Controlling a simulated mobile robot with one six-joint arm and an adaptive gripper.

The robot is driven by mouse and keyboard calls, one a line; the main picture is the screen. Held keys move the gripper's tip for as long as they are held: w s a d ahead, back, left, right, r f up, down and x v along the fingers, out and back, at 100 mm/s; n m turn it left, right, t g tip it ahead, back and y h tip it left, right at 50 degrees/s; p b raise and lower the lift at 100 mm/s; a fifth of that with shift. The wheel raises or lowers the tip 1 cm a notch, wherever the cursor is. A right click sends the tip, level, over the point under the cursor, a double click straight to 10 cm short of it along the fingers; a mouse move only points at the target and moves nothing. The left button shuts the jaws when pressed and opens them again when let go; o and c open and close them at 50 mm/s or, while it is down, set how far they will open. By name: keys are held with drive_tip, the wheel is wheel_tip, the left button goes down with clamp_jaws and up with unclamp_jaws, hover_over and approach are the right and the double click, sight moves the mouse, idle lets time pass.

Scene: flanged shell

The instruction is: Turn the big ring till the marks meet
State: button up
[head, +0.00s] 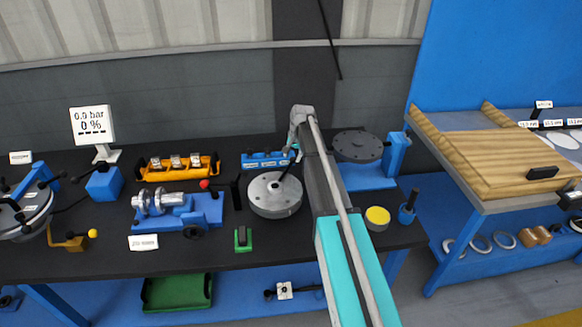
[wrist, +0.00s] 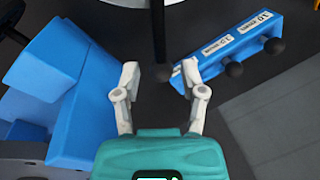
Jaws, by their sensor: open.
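A round grey flanged drum (head: 270,205) stands mid-bench in the head view. A black lever slants up from its top towards my gripper (head: 294,149). I take this drum's top for the big ring, but cannot be sure. Meeting marks cannot be made out. In the wrist view my gripper (wrist: 160,74) is open, its two pale fingers apart. My arm partly hides the bench right of the drum.
A blue rack (head: 260,161) with labels is behind the drum; the wrist view shows it (wrist: 235,38) close at right. A blue stand with a dark disc (head: 358,146) is to the right. A blue fixture (head: 207,213) and green block (head: 243,240) are left and in front.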

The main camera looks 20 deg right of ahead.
sight(290, 164)
drive_tip(key=shift+w+a+f+b, duration=0.15)
drive_tip(key=shift+f+b, duration=0.55)
drive_tip(key=shift+f, duration=0.15)
drive_tip(key=shift+w+a+f+b, duration=0.1)
drive_tip(key=shift+f+b, duration=0.6)
drive_tip(key=shift+f, duration=0.15)
clamp_jaws()
